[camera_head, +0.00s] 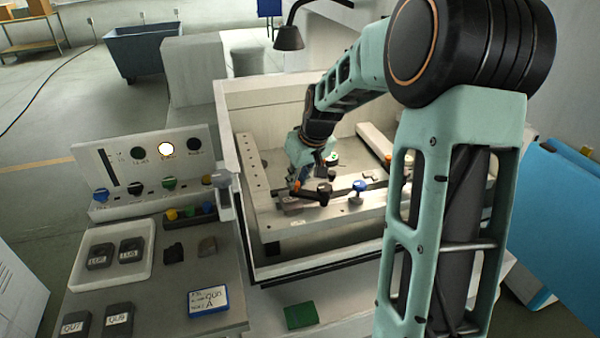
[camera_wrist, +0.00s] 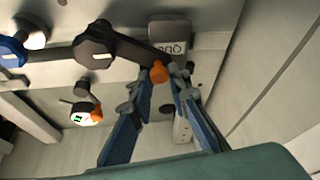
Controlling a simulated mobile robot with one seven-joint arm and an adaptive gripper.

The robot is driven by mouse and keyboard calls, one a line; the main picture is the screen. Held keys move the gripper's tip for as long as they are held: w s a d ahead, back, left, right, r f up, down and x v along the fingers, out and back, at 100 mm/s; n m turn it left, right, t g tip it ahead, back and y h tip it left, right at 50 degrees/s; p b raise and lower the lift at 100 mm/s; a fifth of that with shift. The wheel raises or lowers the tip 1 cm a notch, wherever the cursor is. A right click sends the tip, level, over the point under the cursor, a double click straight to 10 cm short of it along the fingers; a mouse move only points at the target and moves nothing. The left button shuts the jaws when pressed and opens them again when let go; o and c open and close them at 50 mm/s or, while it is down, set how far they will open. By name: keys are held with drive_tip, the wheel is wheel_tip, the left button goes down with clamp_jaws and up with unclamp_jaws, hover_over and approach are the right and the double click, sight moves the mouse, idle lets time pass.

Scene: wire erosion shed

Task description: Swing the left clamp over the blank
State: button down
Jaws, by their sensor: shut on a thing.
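The left clamp is a dark bar with a round black head (camera_wrist: 95,45); in the head view it lies on the front rail (camera_head: 322,190). An orange knob (camera_wrist: 158,72) sits at the bar's free end. My gripper (camera_wrist: 158,84) is shut on that knob, its fingers either side; in the head view my gripper (camera_head: 297,184) reaches down at the clamp's left end. The blank is a grey block with a white label (camera_wrist: 170,47); it also shows in the head view (camera_head: 291,204). The bar's free end overlaps the blank's edge in the wrist view; its height above it is unclear.
Another clamp with a blue knob (camera_head: 360,185) stands to the right on the rail. The pale tank wall (camera_head: 232,165) runs along the left. A side table (camera_head: 180,270) holds a tray with labelled blocks, and a control panel (camera_head: 150,170) stands behind it.

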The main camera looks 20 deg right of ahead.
drive_tip(key=s+n, duration=0.1)
drive_tip(key=s+n+y, duration=0.1)
drive_tip(key=n, duration=0.1)
drive_tip(key=shift+a, duration=0.3)
drive_tip(key=shift+s+n+g+y, duration=0.3)
drive_tip(key=shift+s+n, duration=0.15)
drive_tip(key=shift+n, duration=0.35)
drive_tip(key=shift+s+n+g+y, duration=0.25)
drive_tip(key=shift+s+n, duration=0.2)
drive_tip(key=shift+n, duration=0.35)
drive_tip(key=c, duration=1.8)
unclamp_jaws()
drive_tip(key=shift+s, duration=0.1)
drive_tip(key=shift+r, duration=0.1)
drive_tip(key=shift+d+r, duration=0.1)
drive_tip(key=shift+r, duration=0.2)
drive_tip(key=v, duration=1.1)
drive_tip(key=shift+r, duration=0.1)
